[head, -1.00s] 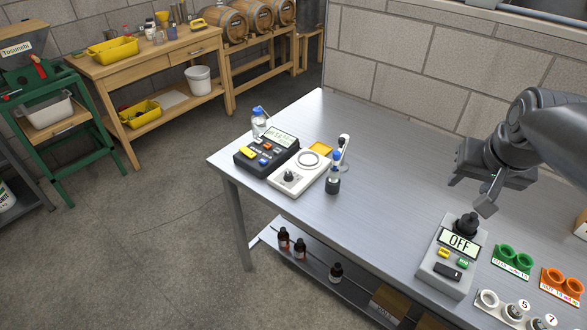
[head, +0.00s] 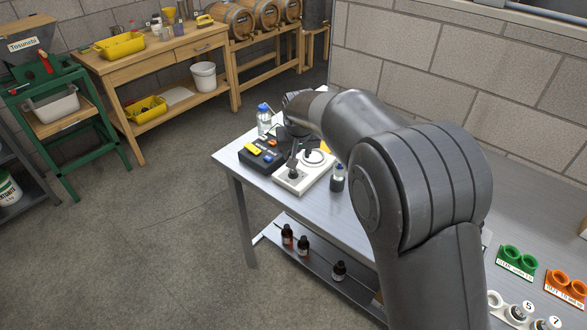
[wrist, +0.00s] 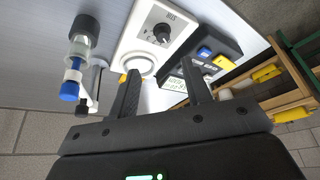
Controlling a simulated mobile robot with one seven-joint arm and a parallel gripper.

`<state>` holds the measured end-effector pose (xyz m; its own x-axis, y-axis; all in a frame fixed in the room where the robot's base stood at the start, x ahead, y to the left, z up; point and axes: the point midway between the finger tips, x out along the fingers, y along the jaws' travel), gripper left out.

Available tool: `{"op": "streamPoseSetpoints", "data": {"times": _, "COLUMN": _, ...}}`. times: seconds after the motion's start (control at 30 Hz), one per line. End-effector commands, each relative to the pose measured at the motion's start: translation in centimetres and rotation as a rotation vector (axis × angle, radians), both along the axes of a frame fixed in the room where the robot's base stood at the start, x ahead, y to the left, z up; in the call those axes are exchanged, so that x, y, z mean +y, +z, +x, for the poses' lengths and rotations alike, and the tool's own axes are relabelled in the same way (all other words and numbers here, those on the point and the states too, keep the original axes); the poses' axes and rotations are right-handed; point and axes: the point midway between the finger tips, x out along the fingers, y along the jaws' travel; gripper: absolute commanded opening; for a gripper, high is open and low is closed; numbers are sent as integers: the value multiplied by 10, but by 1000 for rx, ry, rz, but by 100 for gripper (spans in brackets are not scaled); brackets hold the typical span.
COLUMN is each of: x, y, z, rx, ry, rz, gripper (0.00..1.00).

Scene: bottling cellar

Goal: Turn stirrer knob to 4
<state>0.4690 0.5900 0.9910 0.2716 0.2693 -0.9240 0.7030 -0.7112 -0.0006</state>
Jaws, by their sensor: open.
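The stirrer (head: 300,180) is a white box with a round plate and a dark knob on its front panel, on the steel table's far left end. Its knob (wrist: 160,34) shows in the wrist view, on the white panel with a dial scale around it; the setting is too small to read. My gripper (wrist: 158,88) is open and empty. Its two dark fingers hang over the stirrer's plate end, apart from the knob. In the head view my gripper (head: 294,150) is above the stirrer, partly hidden by my arm.
A dark meter (head: 262,155) with yellow and blue buttons stands left of the stirrer. A blue-capped bottle (head: 264,120) stands behind it. Green cup holders (head: 517,260) are at the right.

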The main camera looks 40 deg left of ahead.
Motion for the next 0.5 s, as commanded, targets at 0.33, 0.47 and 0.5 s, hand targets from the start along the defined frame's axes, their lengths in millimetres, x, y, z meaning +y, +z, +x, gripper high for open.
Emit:
{"op": "streamPoseSetpoints", "data": {"times": 0.33, "x": 15, "y": -39, "z": 7, "rx": 1, "ry": 6, "rz": -4, "gripper": 45}}
{"op": "streamPoseSetpoints", "data": {"times": 0.47, "x": 22, "y": -62, "z": 15, "rx": 0, "ry": 6, "rz": -3, "gripper": 45}}
{"op": "streamPoseSetpoints", "data": {"times": 0.5, "x": 24, "y": -69, "z": 16, "rx": 0, "ry": 6, "rz": -3, "gripper": 45}}
